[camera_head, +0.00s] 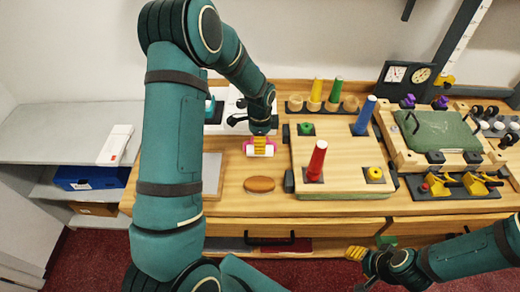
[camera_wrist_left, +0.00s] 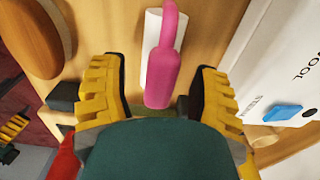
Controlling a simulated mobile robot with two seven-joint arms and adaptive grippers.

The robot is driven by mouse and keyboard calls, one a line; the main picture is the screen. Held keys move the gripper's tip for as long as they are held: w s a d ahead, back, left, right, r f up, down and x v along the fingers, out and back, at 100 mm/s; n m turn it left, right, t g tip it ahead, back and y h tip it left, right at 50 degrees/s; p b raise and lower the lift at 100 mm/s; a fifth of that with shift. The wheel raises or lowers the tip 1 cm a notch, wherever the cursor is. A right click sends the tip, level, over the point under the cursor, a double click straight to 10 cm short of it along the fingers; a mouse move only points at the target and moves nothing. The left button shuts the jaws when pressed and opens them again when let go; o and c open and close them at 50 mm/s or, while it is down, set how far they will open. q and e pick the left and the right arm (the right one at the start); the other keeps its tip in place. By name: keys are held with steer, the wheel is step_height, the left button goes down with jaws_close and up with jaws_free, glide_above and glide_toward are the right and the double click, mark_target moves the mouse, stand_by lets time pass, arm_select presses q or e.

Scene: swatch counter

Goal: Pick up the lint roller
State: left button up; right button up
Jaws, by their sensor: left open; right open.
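The lint roller, with a pink handle (camera_wrist_left: 162,75) and a white roll (camera_wrist_left: 152,45), lies on the wooden counter. In the head view it shows pink and white (camera_head: 250,149) beneath my left gripper (camera_head: 260,146), which partly hides it. In the left wrist view my left gripper (camera_wrist_left: 158,92) is open, its yellow-padded fingers on either side of the handle's near end, with gaps on both sides. My right gripper (camera_head: 363,265) is open and empty, low in front of the counter.
A brown oval object (camera_head: 260,185) lies close in front of the roller. A wooden board with coloured pegs (camera_head: 335,150) stands to the right. A white boxy object (camera_wrist_left: 280,60) is near the left gripper. A grey shelf (camera_head: 60,140) is at the left.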

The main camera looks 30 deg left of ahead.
arm_select(q)
steer(key=shift+o, duration=0.2)
jaws_close()
steer(key=shift+r, duration=0.15)
step_height(320, 180, up, 10)
steer(key=shift+f+p, duration=0.1)
steer(key=shift+p, duration=0.3)
steer(key=c, duration=0.8)
jaws_free()
jaws_close()
